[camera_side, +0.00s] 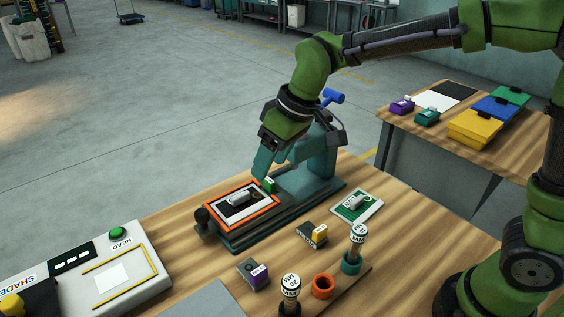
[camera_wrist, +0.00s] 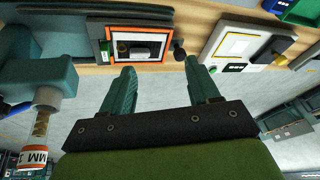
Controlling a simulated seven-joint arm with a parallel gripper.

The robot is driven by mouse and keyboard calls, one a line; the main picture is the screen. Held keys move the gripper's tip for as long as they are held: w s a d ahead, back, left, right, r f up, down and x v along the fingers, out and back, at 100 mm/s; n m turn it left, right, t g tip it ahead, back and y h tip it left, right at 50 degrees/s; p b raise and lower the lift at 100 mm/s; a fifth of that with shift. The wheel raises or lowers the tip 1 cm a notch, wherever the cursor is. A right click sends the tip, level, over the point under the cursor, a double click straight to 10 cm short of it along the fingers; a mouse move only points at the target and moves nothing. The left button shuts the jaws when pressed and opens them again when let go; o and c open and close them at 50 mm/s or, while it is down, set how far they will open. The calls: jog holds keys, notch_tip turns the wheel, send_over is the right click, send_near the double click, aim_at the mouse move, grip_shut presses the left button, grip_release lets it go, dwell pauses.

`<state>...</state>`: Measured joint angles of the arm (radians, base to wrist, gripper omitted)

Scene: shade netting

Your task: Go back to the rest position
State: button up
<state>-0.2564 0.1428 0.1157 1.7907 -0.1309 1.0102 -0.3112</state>
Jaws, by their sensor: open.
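A small green labelled block (camera_side: 270,185) sits at the frame's far right corner, close to a fingertip in the side view. The wrist view shows the orange frame (camera_wrist: 104,52) beyond the fingertips, apart from them.
A reader box (camera_side: 150,285) with a green button stands front left. A second table (camera_side: 405,128) holds coloured trays.

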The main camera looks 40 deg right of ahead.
jog(key=s+d+r+m+t, duration=0.1)
jog(key=s+d+m+t, duration=0.1)
jog(key=s+d+m, duration=0.2)
jog(key=s+d+r+m+t, duration=0.1)
jog(key=s+d+m+t, duration=0.1)
jog(key=s+d, duration=0.8)
jog(key=s+m, duration=0.1)
jog(key=s, duration=0.1)
jog(key=shift+s+d+r+m+h, duration=0.3)
jog(key=shift+m+h, duration=0.1)
